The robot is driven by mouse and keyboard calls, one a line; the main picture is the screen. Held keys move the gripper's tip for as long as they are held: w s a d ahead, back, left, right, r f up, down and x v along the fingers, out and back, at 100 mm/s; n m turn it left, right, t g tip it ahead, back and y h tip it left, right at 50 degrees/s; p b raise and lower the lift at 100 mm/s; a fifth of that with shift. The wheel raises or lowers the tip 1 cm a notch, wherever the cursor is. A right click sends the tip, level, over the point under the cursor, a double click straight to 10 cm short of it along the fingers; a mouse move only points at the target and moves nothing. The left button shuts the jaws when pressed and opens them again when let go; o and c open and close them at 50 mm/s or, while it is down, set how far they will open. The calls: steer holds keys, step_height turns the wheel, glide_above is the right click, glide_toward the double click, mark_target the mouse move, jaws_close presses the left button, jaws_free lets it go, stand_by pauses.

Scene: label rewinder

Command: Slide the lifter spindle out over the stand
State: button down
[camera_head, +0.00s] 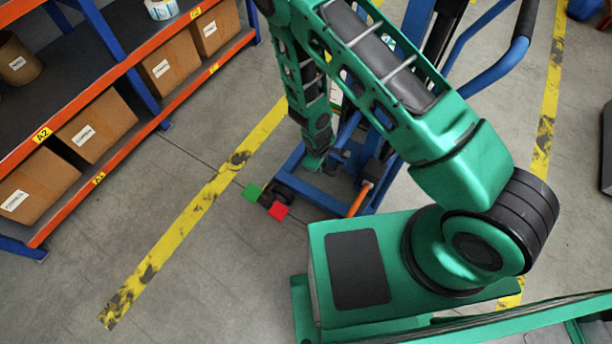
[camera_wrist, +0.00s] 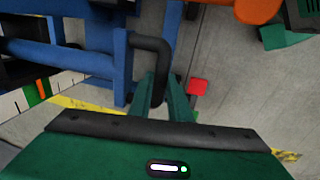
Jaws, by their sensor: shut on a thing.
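The blue lifter (camera_head: 322,186) stands on the floor behind my base in the head view, partly hidden by my arm. A black bent handle (camera_wrist: 152,43) on its blue frame (camera_wrist: 60,57) shows in the wrist view. My gripper (camera_wrist: 163,95) has its two green fingers around the handle's lower end and is shut on it. In the head view my gripper (camera_head: 314,162) is low beside the lifter, and its fingertips are hard to make out. An orange rod (camera_head: 360,199) lies at the lifter's right side. I cannot tell which part is the spindle or the stand.
A red block (camera_head: 278,211) and a green block (camera_head: 252,192) sit at the lifter's left front; the red one also shows in the wrist view (camera_wrist: 198,87). An orange rack (camera_head: 110,83) with cartons stands left. Floor between rack and lifter is clear, with a yellow line (camera_head: 185,225).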

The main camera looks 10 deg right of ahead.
mark_target(343, 136)
steer(key=w+d, duration=0.3)
steer(key=w, duration=0.1)
steer(key=w+d, duration=0.3)
steer(key=w, duration=0.1)
steer(key=w+d, duration=0.3)
steer(key=d, duration=0.1)
steer(key=shift+w, duration=0.4)
steer(key=shift+d, duration=0.1)
steer(key=c, duration=1.9)
jaws_free()
steer(key=shift+w, duration=0.1)
steer(key=shift+r, duration=0.5)
steer(key=r, duration=0.3)
steer(key=s+a+r, duration=0.1)
steer(key=r, duration=0.5)
steer(key=shift+s+a+r, duration=0.25)
steer(key=shift+s+a, duration=0.05)
